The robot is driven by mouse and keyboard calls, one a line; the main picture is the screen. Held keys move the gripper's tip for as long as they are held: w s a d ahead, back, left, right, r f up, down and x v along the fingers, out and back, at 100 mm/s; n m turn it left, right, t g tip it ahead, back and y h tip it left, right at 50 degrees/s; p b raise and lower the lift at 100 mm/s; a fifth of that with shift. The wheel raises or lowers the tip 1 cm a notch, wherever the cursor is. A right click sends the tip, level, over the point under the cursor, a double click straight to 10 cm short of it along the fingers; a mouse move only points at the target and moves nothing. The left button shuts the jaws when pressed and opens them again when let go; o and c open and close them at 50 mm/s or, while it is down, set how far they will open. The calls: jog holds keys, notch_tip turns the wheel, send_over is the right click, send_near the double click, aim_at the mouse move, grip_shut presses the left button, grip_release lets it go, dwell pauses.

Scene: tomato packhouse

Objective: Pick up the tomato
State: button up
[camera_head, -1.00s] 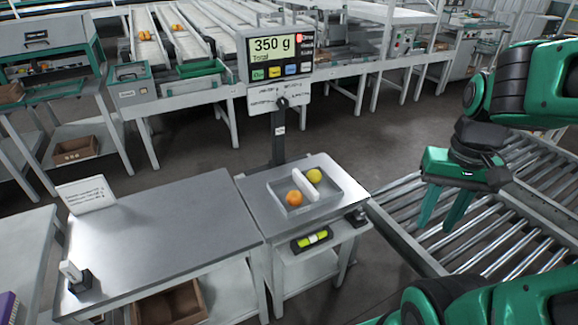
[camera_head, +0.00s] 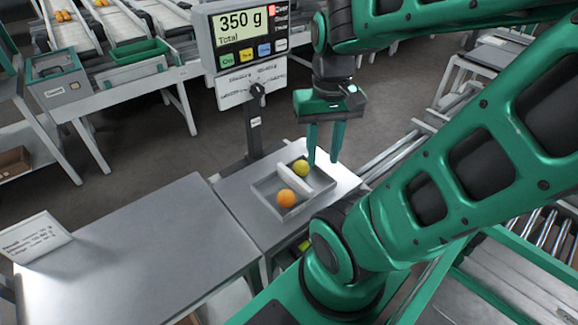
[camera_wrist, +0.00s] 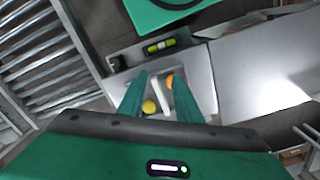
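An orange tomato (camera_head: 286,198) and a yellow tomato (camera_head: 301,168) sit in a grey tray (camera_head: 262,199) on the scale, parted by a pale divider (camera_head: 318,178). My gripper (camera_head: 323,160) hangs above the yellow side of the tray, fingers down, apart and empty. In the wrist view the yellow tomato (camera_wrist: 149,106) shows beside the left finger, and the orange tomato (camera_wrist: 170,81) is partly hidden by the right finger. The open gripper (camera_wrist: 160,85) spans the tray in that view. The fingertips' height over the tray is hard to tell.
The scale display (camera_head: 243,38) reads 350 g on a post (camera_head: 254,125) behind the tray. A clear metal table (camera_head: 140,250) stands to the left with a sign (camera_head: 35,238). A roller conveyor (camera_wrist: 35,55) shows in the wrist view.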

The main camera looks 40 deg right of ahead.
jog(key=shift+s+d, duration=0.1)
jog(key=shift+d, duration=0.1)
jog(key=o, duration=0.4)
jog(key=shift+s, duration=0.1)
jog(key=shift+o, duration=0.4)
jog(key=shift+s+d+r, duration=0.15)
jog(key=shift+s+r, duration=0.1)
jog(key=shift+s, duration=0.1)
jog(key=m, duration=1.3)
send_over(302, 163)
notch_tip(302, 163, down, 13)
jog(key=f, duration=0.6)
jog(key=shift+w+d, duration=0.1)
jog(key=shift+d, duration=0.15)
jog(key=shift+a+f, duration=0.15)
jog(key=shift+f, duration=1.2)
jog(key=shift+a+f, duration=0.1)
jog(key=shift+f, duration=1.25)
